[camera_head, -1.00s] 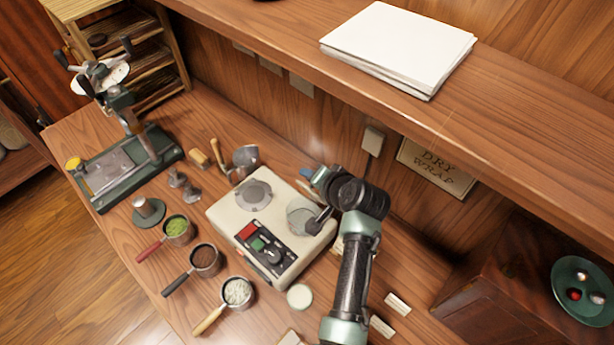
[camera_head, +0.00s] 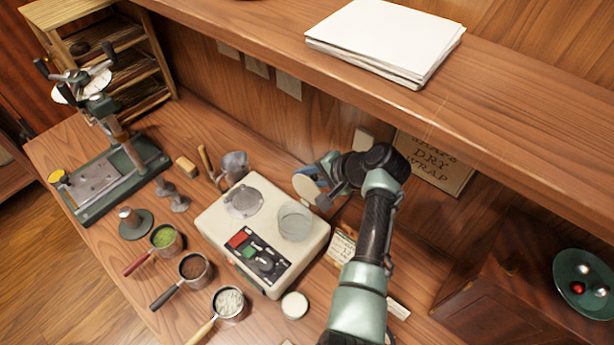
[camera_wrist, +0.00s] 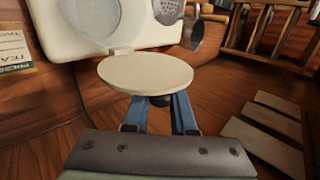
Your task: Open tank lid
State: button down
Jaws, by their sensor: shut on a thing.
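The cream machine (camera_head: 222,222) stands on the bench, with a round open tank (camera_head: 295,222) in its top right. The tank also shows at the top of the wrist view (camera_wrist: 105,18). The pale round lid (camera_head: 304,187) is raised and tilted up at the tank's back edge, off the opening. In the wrist view the lid (camera_wrist: 145,72) is a flat disc, with a small tab between its edge and the machine. My gripper (camera_head: 322,175) is shut on the lid from behind. Its blue fingers (camera_wrist: 160,112) are partly hidden under the disc; the exact grip point is hidden.
A round grey grate (camera_head: 243,201) is on the machine's left top, with a metal cup (camera_head: 234,165) behind it. Several filled scoops (camera_head: 229,303) lie in front. A press (camera_head: 105,175) stands left. The shelf (camera_head: 480,110) overhangs the back of the bench.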

jog(key=c, duration=0.7)
grip_release()
jog(key=shift+c, duration=0.2)
jog(key=b+v, duration=0.1)
jog(key=v, duration=1.2)
jog(key=shift+b, duration=0.35)
